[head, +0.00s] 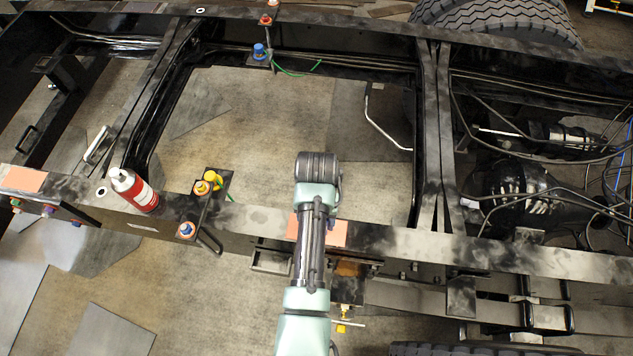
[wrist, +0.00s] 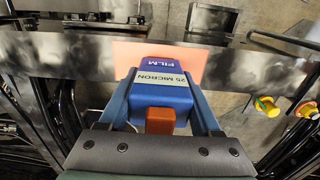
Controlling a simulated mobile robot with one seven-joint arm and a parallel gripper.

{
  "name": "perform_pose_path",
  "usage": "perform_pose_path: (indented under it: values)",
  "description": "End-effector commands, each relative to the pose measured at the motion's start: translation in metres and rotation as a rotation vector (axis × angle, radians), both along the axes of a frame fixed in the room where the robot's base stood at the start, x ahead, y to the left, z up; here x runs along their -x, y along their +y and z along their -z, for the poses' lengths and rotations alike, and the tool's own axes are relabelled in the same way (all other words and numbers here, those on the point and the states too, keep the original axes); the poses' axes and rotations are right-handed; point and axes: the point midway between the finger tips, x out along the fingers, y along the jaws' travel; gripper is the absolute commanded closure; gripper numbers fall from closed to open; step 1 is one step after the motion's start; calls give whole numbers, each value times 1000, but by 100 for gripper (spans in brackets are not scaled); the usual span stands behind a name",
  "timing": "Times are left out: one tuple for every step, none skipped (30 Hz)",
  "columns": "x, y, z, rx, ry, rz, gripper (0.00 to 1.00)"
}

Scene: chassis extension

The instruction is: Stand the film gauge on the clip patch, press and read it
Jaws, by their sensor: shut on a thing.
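The film gauge (wrist: 165,92) is a blue block with the word FILM, a pale panel reading 25 MICRON and an orange part at its near end. My gripper (wrist: 164,84) is shut on it, one finger along each side. The gauge is over a salmon-coloured patch (wrist: 192,57) on the dark chassis rail; I cannot tell whether it touches the patch. In the head view the patch (head: 330,232) shows beside my arm, which hides the gripper and the gauge. A second similar patch (head: 24,179) is at the rail's far left.
A red and white bottle (head: 134,190) stands on the rail to the left. Hoses and an axle housing (head: 520,190) crowd the right. The floor shows through the open frame bay.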

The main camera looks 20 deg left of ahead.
Motion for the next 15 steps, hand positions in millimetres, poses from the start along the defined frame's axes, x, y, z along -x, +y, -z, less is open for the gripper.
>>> perform_pose_path:
  values:
    - [0, 0, 0, -1, -2, 0, 100]
    - [-1, 0, 0, -1, -2, 0, 100]
    - [-1, 0, 0, -1, -2, 0, 100]
    - [-1, 0, 0, -1, -2, 0, 100]
    - [-1, 0, 0, -1, -2, 0, 100]
    - [0, 0, 0, -1, -2, 0, 100]
    - [0, 0, 1, -1, -2, 0, 100]
    - [0, 0, 2, -1, -2, 0, 100]
    - [-1, 0, 3, -1, -2, 0, 100]
    - [0, 0, 3, 0, -1, 0, 34]
    - [0, 0, 3, -1, -2, 0, 28]
    - [0, 0, 3, 0, -1, 0, 21]
    - [0, 0, 3, 0, -1, 0, 16]
    - [0, 0, 3, 0, -1, 0, 10]
    - [0, 0, 3, 0, -1, 0, 5]
